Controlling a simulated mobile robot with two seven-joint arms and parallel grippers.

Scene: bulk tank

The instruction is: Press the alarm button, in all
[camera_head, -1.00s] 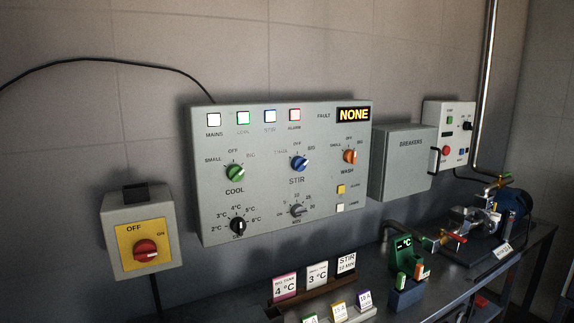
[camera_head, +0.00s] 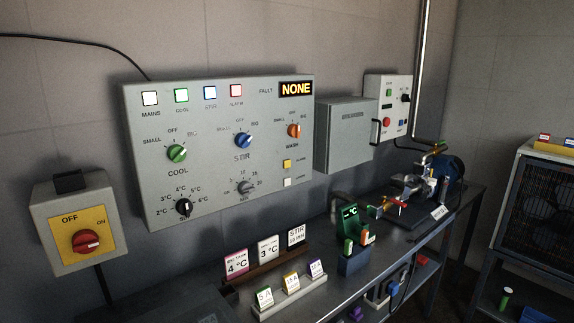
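The grey control panel (camera_head: 218,205) hangs on the wall at left of centre. At its lower right are a yellow square button (camera_head: 287,163) and a white square button (camera_head: 287,181) below it; their small labels are too blurred to read surely. The alarm lamp (camera_head: 236,91), red-rimmed, is in the top row beside the mains, cool and stir lamps. The fault display (camera_head: 296,89) reads NONE. Neither of my grippers is in view.
A yellow-faced switch box (camera_head: 85,235) with a red knob hangs at left. The breakers box (camera_head: 345,140) and a smaller control box (camera_head: 389,105) are to the right. Below, a bench holds cards (camera_head: 268,249), a green device (camera_head: 348,218) and a pump (camera_head: 430,180). A rack (camera_head: 540,200) stands at right.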

